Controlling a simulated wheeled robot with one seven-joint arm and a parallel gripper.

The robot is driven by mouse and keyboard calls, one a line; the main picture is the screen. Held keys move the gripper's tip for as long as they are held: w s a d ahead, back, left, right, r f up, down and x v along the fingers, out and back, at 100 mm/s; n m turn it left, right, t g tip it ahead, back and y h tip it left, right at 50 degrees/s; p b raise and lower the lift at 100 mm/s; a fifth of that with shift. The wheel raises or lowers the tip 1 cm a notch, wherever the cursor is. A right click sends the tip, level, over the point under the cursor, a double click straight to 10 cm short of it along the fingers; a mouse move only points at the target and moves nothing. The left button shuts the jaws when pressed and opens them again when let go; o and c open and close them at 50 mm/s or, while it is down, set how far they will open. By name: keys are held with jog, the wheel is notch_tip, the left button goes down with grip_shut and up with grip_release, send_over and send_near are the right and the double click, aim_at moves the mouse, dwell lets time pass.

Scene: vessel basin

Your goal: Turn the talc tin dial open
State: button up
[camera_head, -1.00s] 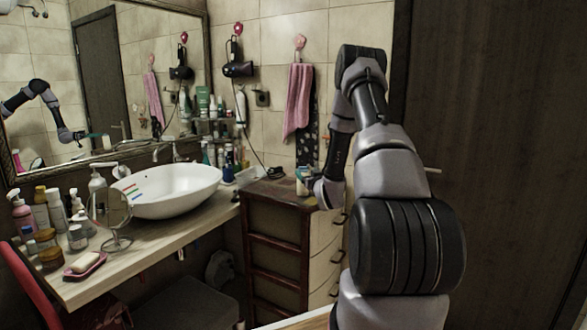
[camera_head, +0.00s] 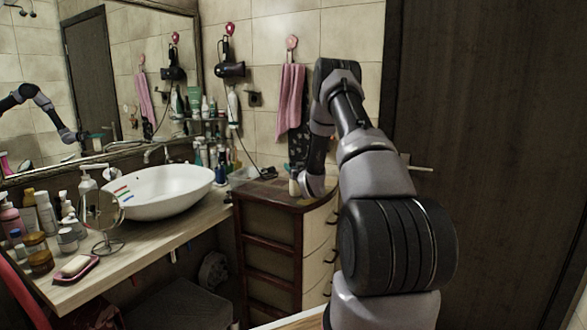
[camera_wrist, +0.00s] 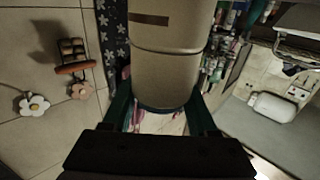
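The talc tin shows as a small pale upright container (camera_head: 294,184) on top of the wooden cabinet. In the wrist view it is a large beige cylinder (camera_wrist: 168,60) with a thin seam ring and a brown mark near the top edge. My gripper (camera_wrist: 163,112) has its two dark green fingers apart, one at each side of the cylinder's near end. I cannot tell whether they touch it. In the head view my gripper (camera_head: 303,188) is beside the tin and mostly hidden behind my wrist. I cannot make out which part is the dial.
The wooden drawer cabinet (camera_head: 270,195) stands beside the counter (camera_head: 150,240) with its white basin (camera_head: 165,188). Several bottles (camera_head: 210,155) crowd the corner left of the tin. A pink towel (camera_head: 290,100) hangs above. A dark door (camera_head: 480,150) is at the right.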

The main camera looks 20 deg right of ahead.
grip_shut()
jog(key=shift+m+h, duration=0.3)
jog(key=shift+h, duration=0.2)
jog(key=shift+s+d+m+g+h, duration=0.5)
jog(key=shift+m+g+h, duration=1.95)
jog(key=shift+m+g, duration=0.6)
jog(key=shift+s+d+m+g+h, duration=0.35)
jog(key=shift+s+m+g+h, duration=0.3)
jog(key=shift+m+g+h, duration=2.4)
jog(key=shift+s+d+m+g+h, duration=0.5)
jog(key=shift+m+g+h, duration=1.7)
jog(key=shift+g, duration=1.5)
jog(key=shift+s+m+g+y, duration=0.1)
jog(key=shift+m+g+y, duration=0.3)
jog(key=shift+m, duration=0.1)
jog(key=o, duration=0.5)
grip_release()
jog(key=shift+o, duration=0.2)
